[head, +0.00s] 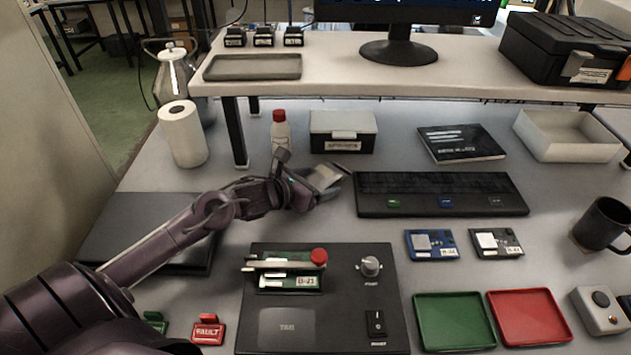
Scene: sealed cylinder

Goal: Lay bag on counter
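My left gripper (328,182) reaches in from the left over the middle of the counter (235,228). A small silver-grey flat piece, which looks like the bag (322,176), sits tilted at its fingers, and the gripper looks shut on it. The fingers partly hide the bag, and I cannot tell whether its lower edge touches the counter. My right gripper is not in view.
A keyboard-like black panel (440,194) lies just right of the gripper. A white-and-black box (343,131) and red-capped bottle (280,132) stand behind. A black control unit (365,315) lies in front, with green (453,322) and red (529,318) trays to its right.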

